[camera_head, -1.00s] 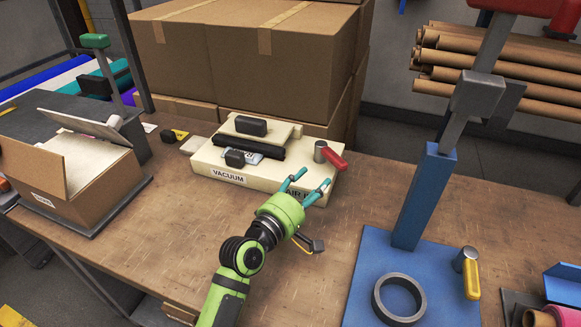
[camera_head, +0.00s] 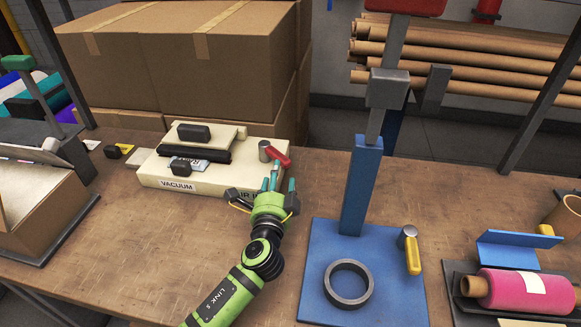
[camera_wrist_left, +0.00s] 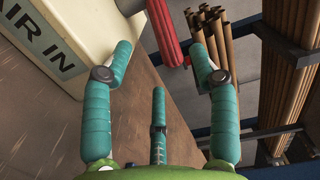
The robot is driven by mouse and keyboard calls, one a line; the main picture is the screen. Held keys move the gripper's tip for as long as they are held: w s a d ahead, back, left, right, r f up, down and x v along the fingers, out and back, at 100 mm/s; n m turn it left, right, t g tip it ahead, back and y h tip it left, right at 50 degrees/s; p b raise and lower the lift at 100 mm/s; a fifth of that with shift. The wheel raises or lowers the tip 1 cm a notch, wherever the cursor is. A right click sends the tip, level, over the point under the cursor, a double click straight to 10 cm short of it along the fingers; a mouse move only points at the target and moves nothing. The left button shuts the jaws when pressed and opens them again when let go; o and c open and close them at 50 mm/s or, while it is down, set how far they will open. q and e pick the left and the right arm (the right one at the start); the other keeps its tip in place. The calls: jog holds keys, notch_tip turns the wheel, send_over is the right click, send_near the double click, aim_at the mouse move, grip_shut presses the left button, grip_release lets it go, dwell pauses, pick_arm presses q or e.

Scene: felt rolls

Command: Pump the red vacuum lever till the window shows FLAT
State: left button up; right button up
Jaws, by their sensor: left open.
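The cream vacuum machine (camera_head: 215,180) stands on the bench, labelled VACUUM on its front. Its red lever (camera_head: 279,156) is at the right end of the top, next to a grey post. The lever also shows at the top of the left wrist view (camera_wrist_left: 166,32). My left gripper (camera_head: 279,178) is open and empty just in front of the lever, its teal fingers pointing towards it. In the wrist view, the lever lies beyond and between the fingertips (camera_wrist_left: 160,55). The gripper partly hides the AIR IN lettering. I cannot make out a window reading. My right gripper is out of view.
A blue press stand (camera_head: 362,190) with a grey ring (camera_head: 349,283) and yellow handle (camera_head: 412,254) stands right of my arm. A pink roll (camera_head: 525,291) lies at far right. Cardboard boxes (camera_head: 200,62) rise behind the machine.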

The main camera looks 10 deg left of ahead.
pick_arm(q)
jog(key=shift+w+f+m, duration=0.2)
jog(key=shift+w+m, duration=0.1)
jog(key=shift+w+a+r, duration=0.1)
jog(key=shift+w+r, duration=0.1)
jog(key=shift+r, duration=0.05)
jog(key=shift+w+a, duration=0.15)
jog(key=shift+w, duration=1.3)
jog(key=shift+w+a, duration=0.1)
jog(key=shift+w, duration=1.3)
grip_shut()
